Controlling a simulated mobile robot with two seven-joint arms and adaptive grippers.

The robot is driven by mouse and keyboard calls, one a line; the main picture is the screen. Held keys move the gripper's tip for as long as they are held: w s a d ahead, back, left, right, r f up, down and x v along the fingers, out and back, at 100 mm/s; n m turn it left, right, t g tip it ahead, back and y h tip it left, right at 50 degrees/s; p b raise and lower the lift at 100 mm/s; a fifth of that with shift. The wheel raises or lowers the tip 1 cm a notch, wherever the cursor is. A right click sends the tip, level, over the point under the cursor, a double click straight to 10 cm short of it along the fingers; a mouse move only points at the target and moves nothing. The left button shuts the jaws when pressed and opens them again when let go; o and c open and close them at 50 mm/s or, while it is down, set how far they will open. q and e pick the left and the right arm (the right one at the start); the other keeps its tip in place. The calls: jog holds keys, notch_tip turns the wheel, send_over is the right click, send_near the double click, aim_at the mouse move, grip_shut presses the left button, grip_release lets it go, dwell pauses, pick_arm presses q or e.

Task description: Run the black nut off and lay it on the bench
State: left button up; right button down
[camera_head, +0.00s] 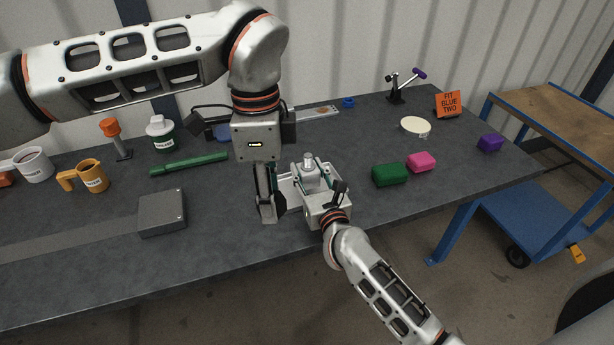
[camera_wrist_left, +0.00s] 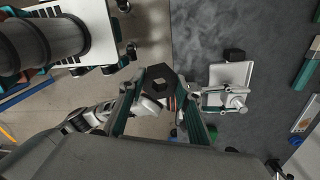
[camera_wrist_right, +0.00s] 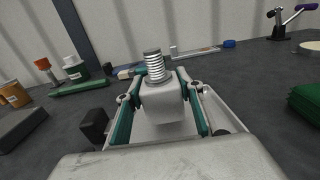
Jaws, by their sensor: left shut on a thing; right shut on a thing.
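The black nut (camera_wrist_left: 160,80) is a dark hexagonal piece with a hole, between the fingertips of my left gripper (camera_wrist_left: 158,92). In the head view this gripper (camera_head: 270,212) points down close to the bench (camera_head: 240,242), left of the fitting, and its fingers hide the nut. I cannot tell whether the nut touches the bench. My right gripper (camera_wrist_right: 160,92) is shut on a light grey fitting (camera_wrist_right: 162,104). The fitting's threaded stud (camera_wrist_right: 155,68) points up and is bare. The fitting also shows in the head view (camera_head: 309,178).
A grey box (camera_head: 162,213) sits left of my left gripper. A green bar (camera_head: 190,164) lies behind it. Green (camera_head: 389,174) and pink (camera_head: 421,162) blocks sit to the right. The bench's front edge is close to both grippers. Bare bench lies between the grey box and my left gripper.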

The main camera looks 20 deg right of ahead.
notch_tip(320, 180, down, 2)
jog(key=shift+r, duration=0.3)
jog(key=shift+f, duration=0.2)
jog(key=c, duration=1.4)
grip_release()
jog(key=shift+o, duration=0.2)
